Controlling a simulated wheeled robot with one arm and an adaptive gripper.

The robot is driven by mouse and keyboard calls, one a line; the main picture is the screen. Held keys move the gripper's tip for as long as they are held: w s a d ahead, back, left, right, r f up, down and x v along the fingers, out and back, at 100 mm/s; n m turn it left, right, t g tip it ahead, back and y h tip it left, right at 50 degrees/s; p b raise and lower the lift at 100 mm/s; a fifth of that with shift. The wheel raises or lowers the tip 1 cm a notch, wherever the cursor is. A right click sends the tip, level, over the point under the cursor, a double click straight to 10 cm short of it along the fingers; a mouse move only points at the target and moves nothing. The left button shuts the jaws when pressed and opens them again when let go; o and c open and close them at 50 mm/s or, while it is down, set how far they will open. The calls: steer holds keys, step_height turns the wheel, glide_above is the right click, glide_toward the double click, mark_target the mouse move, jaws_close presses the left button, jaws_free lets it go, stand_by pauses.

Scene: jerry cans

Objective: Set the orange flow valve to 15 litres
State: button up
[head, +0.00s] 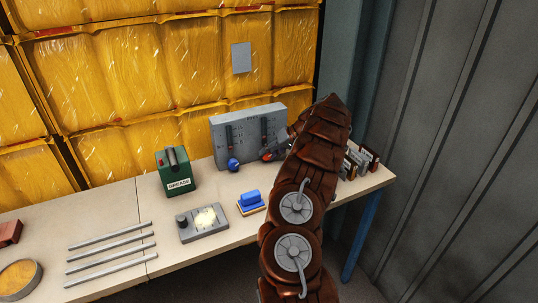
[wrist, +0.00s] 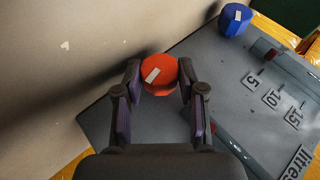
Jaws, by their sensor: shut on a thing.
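The orange flow valve (head: 267,155) is a round knob low on the right side of the grey panel (head: 245,118). In the wrist view the orange valve (wrist: 160,76) sits between the two fingers of my gripper (wrist: 159,68), which is shut on it. A white mark on the knob's face is tilted. Beside it the grey panel (wrist: 225,75) carries printed numbers 5, 10, 15 and the word litres. In the head view my arm hides part of the panel's right end.
A blue valve (head: 233,164) is on the same panel, left of the orange one. A green box (head: 175,172), a blue block (head: 250,201), a small grey device (head: 203,223) and several metal rods (head: 110,250) lie on the bench. Dark clamp-like items (head: 361,162) stand at right.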

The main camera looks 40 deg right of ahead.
steer(key=o, duration=1.1)
steer(key=shift+o, duration=0.2)
steer(key=shift+r+p, duration=0.1)
steer(key=shift+p, duration=0.25)
steer(key=shift+a+r+g+h+p, duration=0.1)
steer(key=shift+r+g+h+p, duration=0.2)
steer(key=shift+h+p, duration=0.75)
steer(key=p, duration=0.2)
steer(key=shift+f+n+h+p, duration=0.1)
steer(key=shift+n+h+p, duration=0.2)
steer(key=shift+h+p, duration=0.1)
